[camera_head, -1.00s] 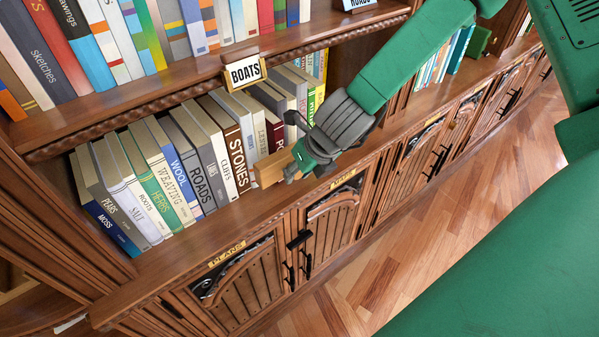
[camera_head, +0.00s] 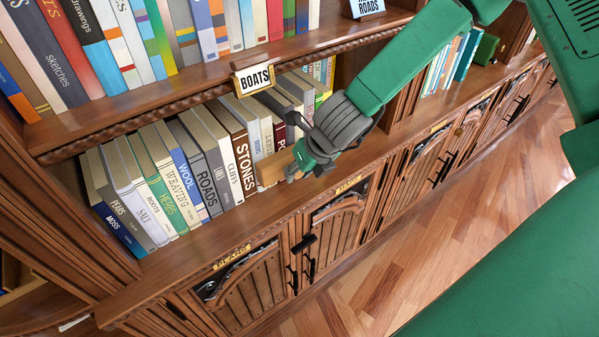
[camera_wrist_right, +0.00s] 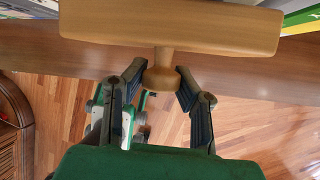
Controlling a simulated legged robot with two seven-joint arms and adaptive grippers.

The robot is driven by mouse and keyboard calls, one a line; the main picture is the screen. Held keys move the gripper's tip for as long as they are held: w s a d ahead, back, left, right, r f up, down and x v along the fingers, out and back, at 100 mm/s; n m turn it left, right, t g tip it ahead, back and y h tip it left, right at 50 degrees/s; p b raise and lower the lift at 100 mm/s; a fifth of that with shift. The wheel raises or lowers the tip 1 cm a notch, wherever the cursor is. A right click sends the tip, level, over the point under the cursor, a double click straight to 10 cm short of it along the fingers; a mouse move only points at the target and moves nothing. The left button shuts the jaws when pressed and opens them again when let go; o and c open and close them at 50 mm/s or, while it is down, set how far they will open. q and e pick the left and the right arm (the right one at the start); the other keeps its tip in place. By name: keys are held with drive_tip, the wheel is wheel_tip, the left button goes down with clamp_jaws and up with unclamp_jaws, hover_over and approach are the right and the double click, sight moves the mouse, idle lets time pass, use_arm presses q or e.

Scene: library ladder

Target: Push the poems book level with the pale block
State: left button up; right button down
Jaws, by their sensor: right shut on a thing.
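My right gripper (camera_head: 304,156) is at the front of the lower book row, shut on the round knob of a pale wooden block (camera_head: 271,170). In the right wrist view the block (camera_wrist_right: 170,25) is a wide flat bar, with its knob (camera_wrist_right: 160,80) between the two fingers. A dark red book (camera_head: 279,134), its spine starting with P, stands behind the block, partly hidden; it may be the poems book, but I cannot read the full title. Whether block and book touch is hidden. No separate pale block can be told apart. My left gripper is out of view.
Upright books, among them STONES (camera_head: 243,160) and ROADS (camera_head: 206,184), stand left of the block. The BOATS sign (camera_head: 254,79) hangs from the shelf above. The lower shelf's front ledge (camera_head: 215,236) is clear, with cabinet doors below.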

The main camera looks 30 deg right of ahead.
drive_tip(key=shift+w+r, duration=0.1)
drive_tip(key=shift+w, duration=0.35)
drive_tip(key=shift+s, duration=0.1)
drive_tip(key=shift+s+b, duration=0.3)
drive_tip(key=shift+s, duration=0.5)
drive_tip(key=shift+s+d+b, duration=0.2)
drive_tip(key=shift+s+b, duration=0.35)
drive_tip(key=shift+s, duration=2.1)
